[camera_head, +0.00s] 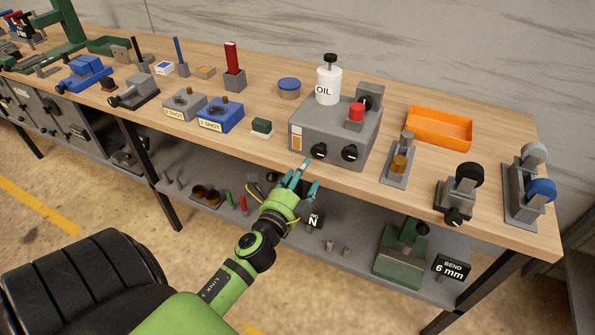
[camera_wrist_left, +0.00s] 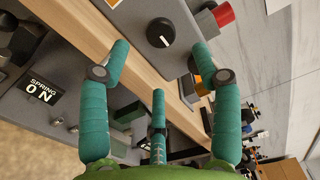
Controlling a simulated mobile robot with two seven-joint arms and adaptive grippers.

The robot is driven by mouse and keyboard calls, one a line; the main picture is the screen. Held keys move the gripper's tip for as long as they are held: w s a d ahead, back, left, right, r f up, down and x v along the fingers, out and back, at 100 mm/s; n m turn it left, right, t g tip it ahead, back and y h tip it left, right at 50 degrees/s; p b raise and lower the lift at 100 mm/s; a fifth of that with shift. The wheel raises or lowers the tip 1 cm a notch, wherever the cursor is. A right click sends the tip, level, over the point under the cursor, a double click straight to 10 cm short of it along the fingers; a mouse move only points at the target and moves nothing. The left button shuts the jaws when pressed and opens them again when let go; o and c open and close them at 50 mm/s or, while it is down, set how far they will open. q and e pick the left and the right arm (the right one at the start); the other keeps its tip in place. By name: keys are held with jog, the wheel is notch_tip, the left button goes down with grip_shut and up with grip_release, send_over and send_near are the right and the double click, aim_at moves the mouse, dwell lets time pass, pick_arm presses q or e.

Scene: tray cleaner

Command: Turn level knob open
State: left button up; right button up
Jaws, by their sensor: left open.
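The grey machine box (camera_head: 330,126) stands on the bench with two black knobs low on its front, a left knob (camera_head: 319,151) and a right knob (camera_head: 349,153). A small gauge window (camera_head: 296,138) is left of them. I cannot read which is the level knob. My left gripper (camera_head: 306,176) is open and empty, below and in front of the knobs, apart from them. In the wrist view, one black knob (camera_wrist_left: 160,32) with a white mark shows beyond the spread teal fingers (camera_wrist_left: 163,56). Another dark part is mostly hidden by a finger. My right gripper is out of view.
A white oil bottle (camera_head: 328,84) and a red button (camera_head: 356,111) are on the box. An orange tray (camera_head: 438,128) is to its right, a blue block (camera_head: 220,115) to its left. A lower shelf (camera_head: 280,225) with small parts lies under the bench edge.

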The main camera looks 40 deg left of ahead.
pick_arm(q)
jog(key=v, duration=0.2)
jog(key=shift+s, duration=0.3)
jog(key=shift+f, duration=0.1)
jog(key=s+d+f+n+g+h, duration=0.1)
jog(key=s+d+f+n+g, duration=0.15)
jog(key=f, duration=0.85)
jog(key=s+d+f+n+g+h, duration=0.1)
jog(key=s+d+f+n+g, duration=0.2)
jog(key=f, duration=0.8)
jog(key=s+d+f+n+g+h, duration=0.1)
jog(key=s+f+n+g, duration=0.3)
jog(key=f, duration=0.7)
jog(key=s+d+f+n+g, duration=0.1)
jog(key=s+f+g, duration=0.1)
jog(key=s+f, duration=0.3)
jog(key=s+d+f+n+g+h, duration=0.1)
jog(key=s+f, duration=0.4)
jog(key=s, duration=0.9)
jog(key=s+d+f+n+g, duration=0.2)
jog(key=s+f+n+g, duration=0.1)
jog(key=s, duration=0.6)
notch_tip(320, 180, down, 3)
jog(key=shift+s+r+g, duration=0.1)
jog(key=shift+s+g, duration=0.1)
jog(key=shift+g, duration=0.25)
jog(key=shift+d, duration=0.15)
